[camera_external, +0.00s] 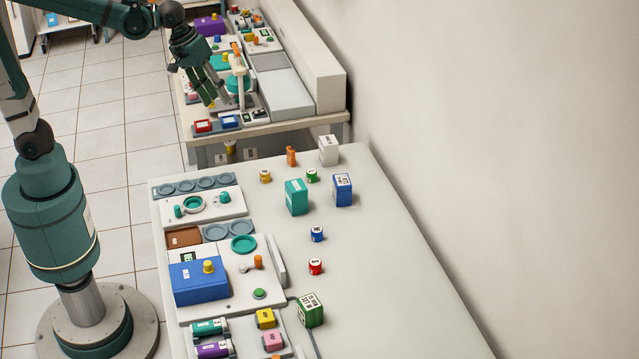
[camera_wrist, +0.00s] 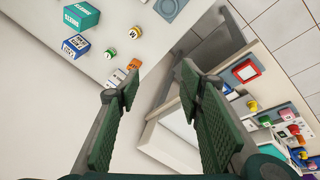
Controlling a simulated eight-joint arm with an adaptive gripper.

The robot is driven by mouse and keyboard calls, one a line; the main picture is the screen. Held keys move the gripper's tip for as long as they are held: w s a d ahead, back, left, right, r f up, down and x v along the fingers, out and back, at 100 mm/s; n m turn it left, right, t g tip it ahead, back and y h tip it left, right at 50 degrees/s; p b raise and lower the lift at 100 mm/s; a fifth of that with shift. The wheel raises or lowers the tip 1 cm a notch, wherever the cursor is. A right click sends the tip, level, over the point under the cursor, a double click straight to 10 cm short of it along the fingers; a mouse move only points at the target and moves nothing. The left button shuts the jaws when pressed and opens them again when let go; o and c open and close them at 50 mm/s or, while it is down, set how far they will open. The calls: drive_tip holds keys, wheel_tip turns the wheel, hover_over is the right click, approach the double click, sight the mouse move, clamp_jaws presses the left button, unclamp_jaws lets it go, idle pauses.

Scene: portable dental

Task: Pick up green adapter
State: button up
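A small green cylinder with a pale label (camera_external: 312,176), the likeliest green adapter, stands on the near table between a teal box (camera_external: 296,197) and a blue-and-white box (camera_external: 343,190). It also shows at the upper left of the wrist view (camera_wrist: 109,53). A green box with a white label (camera_external: 311,310) stands at the front of the same table. No readable text says which is the adapter. My gripper (camera_external: 212,97) is over the far table, well away from both. In the wrist view my gripper (camera_wrist: 160,86) has its fingers apart with nothing between them.
An orange piece (camera_external: 291,156), a white box (camera_external: 329,150) and a yellow cylinder (camera_external: 265,176) stand near the green cylinder. Panels with knobs and a blue box (camera_external: 199,281) fill the table's left side. Its right side is clear. The far table (camera_external: 275,127) is crowded.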

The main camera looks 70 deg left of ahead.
drive_tip(key=w+d+f+n+g+p, duration=0.1)
drive_tip(key=w+d+n+p, duration=0.15)
drive_tip(key=w, duration=0.55)
drive_tip(key=n+g+p, duration=0.3)
drive_tip(key=n+p, duration=0.2)
drive_tip(key=n, duration=0.3)
hover_over(312, 171)
drive_tip(key=a, duration=0.1)
drive_tip(key=f, duration=1.4)
drive_tip(key=shift+s+f, duration=0.35)
drive_tip(key=shift+f, duration=0.05)
drive_tip(key=shift+w+d+f, duration=0.15)
drive_tip(key=shift+f, duration=0.15)
drive_tip(key=shift+d+f, duration=0.15)
drive_tip(key=shift+f, duration=1.15)
drive_tip(key=shift+w+d+f+b, duration=0.1)
drive_tip(key=shift+d+f+b, duration=0.1)
drive_tip(key=shift+f, duration=1.1)
drive_tip(key=shift+d+f+b, duration=0.1)
drive_tip(key=shift+f+b, duration=0.05)
drive_tip(key=shift+f, duration=1.15)
